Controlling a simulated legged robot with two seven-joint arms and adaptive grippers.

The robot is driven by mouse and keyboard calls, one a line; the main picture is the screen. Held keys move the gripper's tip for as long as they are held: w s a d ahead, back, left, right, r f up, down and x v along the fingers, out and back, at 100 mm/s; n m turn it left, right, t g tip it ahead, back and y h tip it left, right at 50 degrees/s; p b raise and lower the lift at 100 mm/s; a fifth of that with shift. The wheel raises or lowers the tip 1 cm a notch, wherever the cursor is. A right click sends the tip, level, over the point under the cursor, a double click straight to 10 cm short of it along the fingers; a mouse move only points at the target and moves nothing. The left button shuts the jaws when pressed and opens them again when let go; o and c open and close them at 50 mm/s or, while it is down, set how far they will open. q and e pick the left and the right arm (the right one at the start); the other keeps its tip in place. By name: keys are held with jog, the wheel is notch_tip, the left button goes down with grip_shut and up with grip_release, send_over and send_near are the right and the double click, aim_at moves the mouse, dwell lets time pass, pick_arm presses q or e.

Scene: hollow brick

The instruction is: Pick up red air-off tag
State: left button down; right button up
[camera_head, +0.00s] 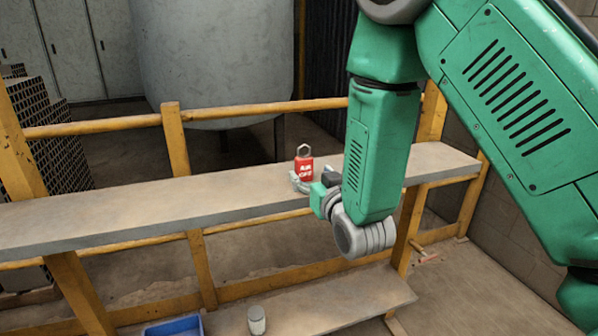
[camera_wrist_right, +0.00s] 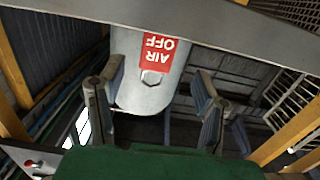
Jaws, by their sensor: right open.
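The red air-off tag (camera_head: 304,168) stands upright on the grey shelf board (camera_head: 130,205), with a hexagonal ring at its top and white lettering. My right gripper (camera_head: 305,183) is open and close to the tag, on its near side. In the right wrist view the tag (camera_wrist_right: 157,52) appears upside down, between the two open fingers (camera_wrist_right: 152,85) and beyond their tips. The fingers look clear of it; exact contact cannot be told. My left gripper is not in view.
Yellow rails (camera_head: 90,127) and posts frame the shelf. A large grey tank (camera_head: 215,60) stands behind it. A lower board (camera_head: 330,300) holds a small pale jar (camera_head: 257,320) and a blue bin (camera_head: 174,327). The upper shelf is otherwise clear left of the tag.

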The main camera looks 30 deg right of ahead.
aim_at(305, 169)
jog(key=shift+w+d+f, duration=0.2)
jog(key=shift+w+d, duration=0.35)
jog(key=shift+d, duration=0.25)
jog(key=w, duration=0.4)
jog(key=shift+w+a+f, duration=0.1)
jog(key=shift+w, duration=0.1)
jog(key=shift+w+a, duration=0.2)
jog(key=shift+w, duration=0.05)
jog(key=shift+d, duration=0.25)
jog(key=shift+c, duration=1.2)
jog(key=shift+s+d+f, duration=0.1)
jog(key=shift+d, duration=0.3)
jog(key=c, duration=0.9)
